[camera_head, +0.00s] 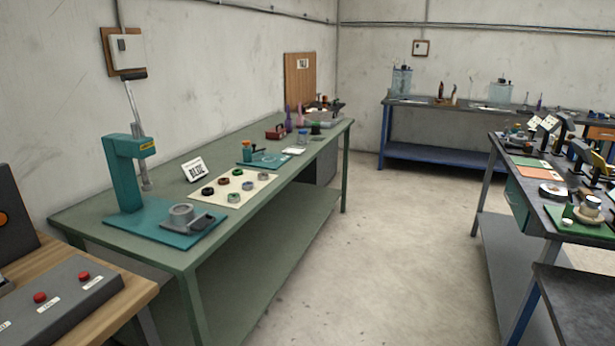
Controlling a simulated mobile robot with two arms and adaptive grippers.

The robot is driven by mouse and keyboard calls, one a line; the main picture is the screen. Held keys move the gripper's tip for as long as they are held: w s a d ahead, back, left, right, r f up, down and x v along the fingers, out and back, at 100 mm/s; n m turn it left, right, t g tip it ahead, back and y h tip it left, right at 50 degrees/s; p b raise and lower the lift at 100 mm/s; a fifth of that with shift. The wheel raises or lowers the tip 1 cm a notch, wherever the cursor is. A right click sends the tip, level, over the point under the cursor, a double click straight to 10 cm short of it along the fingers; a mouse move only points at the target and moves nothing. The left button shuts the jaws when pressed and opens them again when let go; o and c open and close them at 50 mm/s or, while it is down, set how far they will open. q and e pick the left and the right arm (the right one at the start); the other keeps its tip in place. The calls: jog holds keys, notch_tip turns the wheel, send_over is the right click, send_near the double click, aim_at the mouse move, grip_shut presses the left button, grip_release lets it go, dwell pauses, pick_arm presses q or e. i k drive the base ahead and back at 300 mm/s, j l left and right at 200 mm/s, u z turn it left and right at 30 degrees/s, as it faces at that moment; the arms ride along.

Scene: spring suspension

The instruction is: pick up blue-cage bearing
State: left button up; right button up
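Several small ring-shaped bearings lie on a cream mat (218,203) on the long green workbench (110,212) at the left. They include a black one (208,191), a reddish one (223,181), dark green ones (234,198) and greyish ones (248,186). They are too small to tell which has the blue cage. A white card (194,169) that appears to read "BLUE" stands behind the mat. Neither of my grippers is in view.
A button console (62,300) sits at the lower left. Cluttered benches stand at the right (570,240) and back (450,106). The floor (390,240) between is clear.

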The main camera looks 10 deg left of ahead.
aim_at(246, 186)
jog(key=i+l+u, duration=0.15)
jog(key=i+u, duration=0.25)
jog(key=i, duration=0.25)
jog(key=i+l+u, duration=0.35)
jog(key=i, duration=0.3)
jog(key=i+l+u, duration=0.4)
jog(key=i+l, duration=0.1)
jog(key=i, duration=0.1)
